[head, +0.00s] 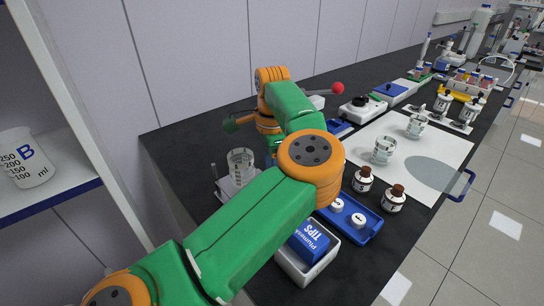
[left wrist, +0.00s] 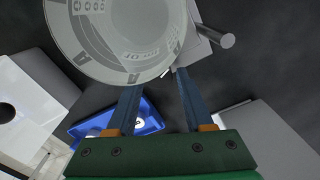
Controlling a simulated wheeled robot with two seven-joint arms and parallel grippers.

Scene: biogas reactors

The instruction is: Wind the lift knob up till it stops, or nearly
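A clear glass beaker (head: 241,163) stands on a small pale lift (head: 228,187) near the left end of the dark bench. In the left wrist view the beaker (left wrist: 122,35) fills the upper part, over a grey plate. A short grey cylinder, apparently the lift knob (left wrist: 228,41), sticks out beside that plate. My left gripper (left wrist: 158,80) is open, its two dark blue fingers apart with nothing seen between them. The knob lies beyond and right of the fingertips, not touched. In the head view my arm hides the fingers and I cannot make out the knob. My right gripper is not seen.
A blue tray (head: 372,225) with white-capped items, a tips box (head: 309,243) and two brown bottles (head: 363,179) stand right of my arm. A red ball (head: 337,88) on a rod is behind it. More glassware stands on a white mat (head: 440,150).

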